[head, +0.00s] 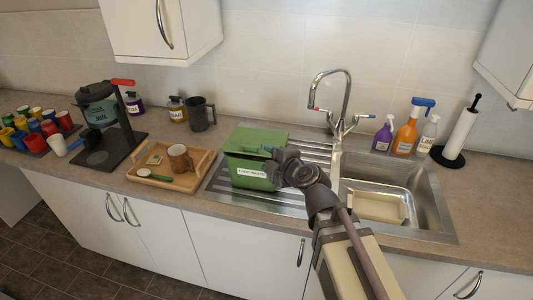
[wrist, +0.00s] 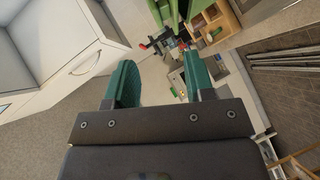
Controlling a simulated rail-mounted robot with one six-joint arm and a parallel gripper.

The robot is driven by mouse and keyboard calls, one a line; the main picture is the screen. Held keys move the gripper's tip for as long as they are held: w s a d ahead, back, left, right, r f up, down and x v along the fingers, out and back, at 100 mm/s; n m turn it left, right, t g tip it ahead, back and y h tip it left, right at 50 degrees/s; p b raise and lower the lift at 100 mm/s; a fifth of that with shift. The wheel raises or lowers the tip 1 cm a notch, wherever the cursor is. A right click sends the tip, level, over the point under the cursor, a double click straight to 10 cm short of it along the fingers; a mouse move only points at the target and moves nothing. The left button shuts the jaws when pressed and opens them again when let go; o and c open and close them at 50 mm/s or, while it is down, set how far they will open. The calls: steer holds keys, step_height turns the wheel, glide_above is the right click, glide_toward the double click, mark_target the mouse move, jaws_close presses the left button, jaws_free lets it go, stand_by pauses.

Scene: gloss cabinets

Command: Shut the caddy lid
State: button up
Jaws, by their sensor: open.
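The green caddy (head: 250,175), labelled as food waste, stands on the steel drainer left of the sink bowl. Its green lid (head: 262,137) appears raised and tilted toward the wall, though its exact angle is hard to tell. My gripper (head: 270,152) is at the caddy's upper right front, in front of part of the lid and body; I cannot tell if it touches them. In the wrist view, the two teal fingers of my gripper (wrist: 162,76) are apart with nothing between them. Green parts of the caddy (wrist: 172,14) show at the top edge there.
A wooden tray (head: 143,178) with a brown mug (head: 180,158) lies left of the caddy. The tap (head: 343,100) rises behind the sink (head: 385,205). Spray bottles (head: 408,130) and a paper roll (head: 462,132) stand at right. A coffee machine (head: 100,115) stands further left.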

steer(key=w+a+r+g+p, duration=0.3)
steer(key=w+a+r+p, duration=0.1)
steer(key=w+r+p, duration=0.85)
steer(key=m+g+h+p, duration=0.5)
steer(key=m+g, duration=0.1)
steer(key=g, duration=0.3)
glide_toward(251, 144)
steer(key=b+x, duration=0.9)
steer(key=b, duration=0.1)
steer(key=shift+w+d+f, duration=0.1)
steer(key=shift+w+f, duration=0.1)
steer(key=shift+f, duration=0.1)
steer(key=shift+r, duration=0.15)
jaws_close()
